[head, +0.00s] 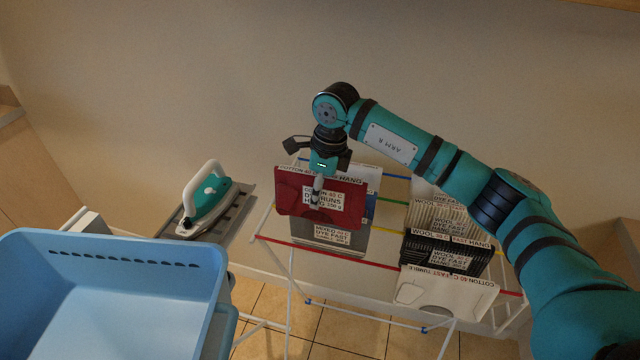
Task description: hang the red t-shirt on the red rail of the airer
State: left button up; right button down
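The red t-shirt (352,203), a flat red piece with a white care label, is in the upper middle of the airer. My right gripper (317,188) points down at it, its fingers close together and seemingly shut on the cloth. The shirt hides part of the garments behind and below it. The airer's red rail (374,262) runs across the near side of the frame, lower in the picture than the shirt. I cannot tell the shirt's exact height above the rails. My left gripper is out of view.
A grey garment (328,238) shows under the red one, and a pale one behind it. Black (430,252), cream and white (450,291) garments hang at right. An iron (208,200) rests on a grey board left of the airer. A blue basket (212,262) fills the lower left.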

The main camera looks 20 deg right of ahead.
aim_at(311, 250)
jog(key=shift+s+a+r+p, duration=0.15)
jog(key=shift+s+a+p, duration=0.2)
jog(key=shift+s, duration=0.3)
jog(key=shift+s+a+p, duration=0.5)
jog(key=shift+s+a, duration=0.1)
jog(key=shift+s, duration=0.2)
jog(key=shift+s+a+p, duration=0.45)
jog(key=shift+s+a, duration=0.15)
jog(key=shift+s, duration=0.2)
pick_arm(q)
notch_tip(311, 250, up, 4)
jog(key=p, duration=0.1)
pick_arm(e)
jog(key=shift+s+a+f, duration=0.2)
jog(key=shift+s+a, duration=0.5)
jog(key=shift+s, duration=0.35)
notch_tip(311, 250, down, 4)
jog(key=b, duration=0.3)
jog(key=shift+w+r, duration=0.1)
pick_arm(q)
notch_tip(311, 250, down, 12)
jog(key=b, duration=0.8)
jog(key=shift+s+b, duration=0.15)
jog(key=shift+b, duration=0.2)
pick_arm(e)
notch_tip(311, 250, down, 9)
jog(key=shift+f, duration=0.1)
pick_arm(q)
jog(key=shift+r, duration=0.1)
